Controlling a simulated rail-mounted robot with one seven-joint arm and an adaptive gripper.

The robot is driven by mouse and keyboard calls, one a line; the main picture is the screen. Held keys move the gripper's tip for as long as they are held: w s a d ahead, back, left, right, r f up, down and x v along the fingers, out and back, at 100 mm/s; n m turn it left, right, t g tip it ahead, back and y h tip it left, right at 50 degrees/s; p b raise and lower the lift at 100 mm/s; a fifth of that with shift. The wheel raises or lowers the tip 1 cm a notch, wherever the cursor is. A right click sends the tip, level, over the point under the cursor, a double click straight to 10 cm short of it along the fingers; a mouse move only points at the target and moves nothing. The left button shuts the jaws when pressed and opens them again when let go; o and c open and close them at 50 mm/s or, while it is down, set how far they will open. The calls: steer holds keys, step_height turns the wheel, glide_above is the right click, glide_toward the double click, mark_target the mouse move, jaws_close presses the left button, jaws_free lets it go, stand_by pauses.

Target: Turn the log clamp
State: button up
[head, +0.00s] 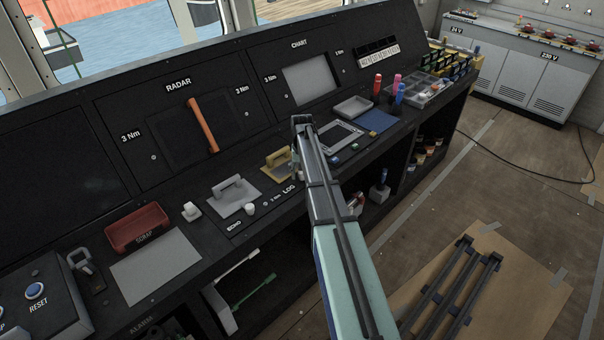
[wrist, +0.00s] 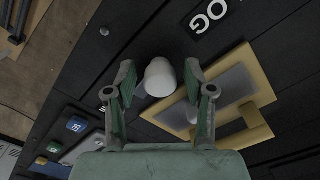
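The log clamp, a white rounded knob (wrist: 160,78), stands on the black console beside the LOG label (wrist: 209,14) in the wrist view. My gripper (wrist: 161,76) is open, its two fingers on either side of the knob with a small gap on each side. A yellow frame with a grey plate (wrist: 229,88) and a yellow handle (wrist: 243,137) lies right beside the knob, partly behind the right finger. In the head view the yellow frame (head: 275,165) shows left of my arm; I cannot make out the log knob there.
A second white knob (head: 249,209) sits by the ECHO label, next to a grey plate with handle (head: 234,195). A small framed panel (head: 341,135) and a blue mat (head: 376,120) lie right of my arm. An orange bar (head: 203,125) crosses the radar screen.

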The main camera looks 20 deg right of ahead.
jaws_close()
steer(key=shift+w+r, duration=0.1)
stand_by(0.9)
steer(key=shift+o, duration=1.7)
jaws_free()
step_height(320, 180, up, 12)
